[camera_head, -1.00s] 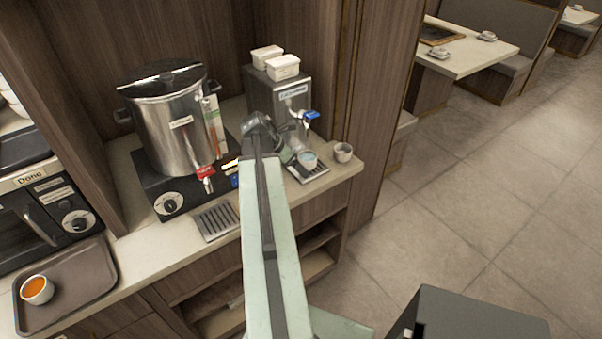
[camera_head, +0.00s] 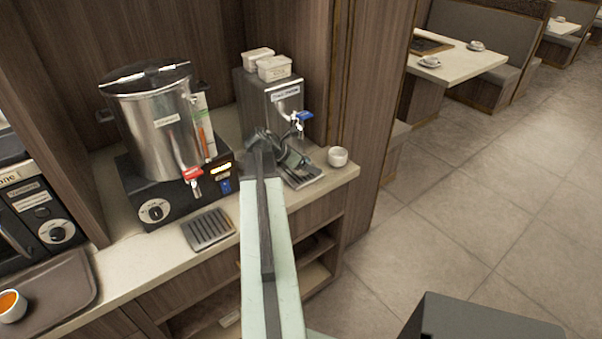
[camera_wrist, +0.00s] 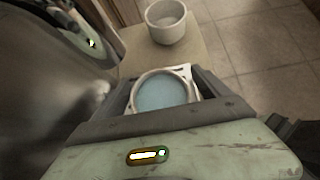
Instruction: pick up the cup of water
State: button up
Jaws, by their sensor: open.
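The cup of water (camera_wrist: 162,92) is a pale, round cup with bluish water, seen from above in the wrist view. It stands between the fingers of my gripper (camera_wrist: 164,84), which is open around it. I cannot tell whether either finger touches the cup. In the head view my gripper (camera_head: 293,160) is at the drip tray (camera_head: 304,180) under the dispenser tap, and it hides the cup there.
An empty-looking white cup (camera_wrist: 168,24) stands just beyond, and also shows at the counter's right end (camera_head: 337,157). The dispenser (camera_head: 270,105) rises behind my gripper. A steel urn (camera_head: 158,125) with a red tap stands left. A brown tray (camera_head: 60,290) holds an orange-filled cup (camera_head: 11,306).

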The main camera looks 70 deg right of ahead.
jog(key=shift+s+d+f, duration=0.1)
jog(key=shift+d+f, duration=0.1)
jog(key=c, duration=1.7)
jog(key=shift+r, duration=0.1)
